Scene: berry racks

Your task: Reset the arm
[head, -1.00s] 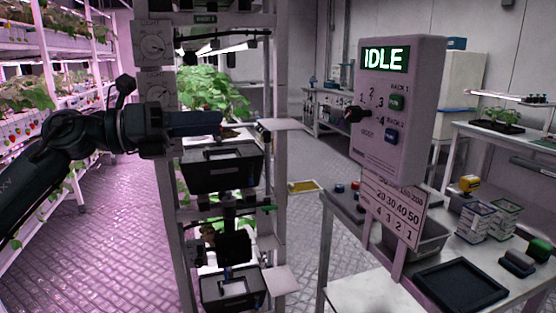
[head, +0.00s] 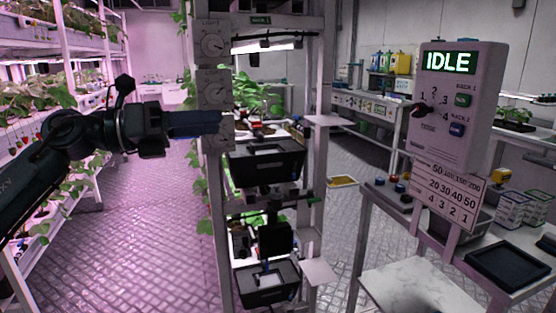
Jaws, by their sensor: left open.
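My left arm comes in from the left, and its gripper (head: 198,124) points right in front of the rack post (head: 214,170). The gripper is open, and nothing shows between its fingers. Its tip is near the lower light dial box (head: 214,92) on the post; I cannot tell whether it touches. My right gripper is outside the view.
The rack holds black trays (head: 265,165) and green plants. A control box reading IDLE (head: 458,105) stands on the right above a bench with a black tray (head: 506,268). A yellow tray (head: 342,182) lies on the floor. The left aisle floor (head: 130,240) is clear.

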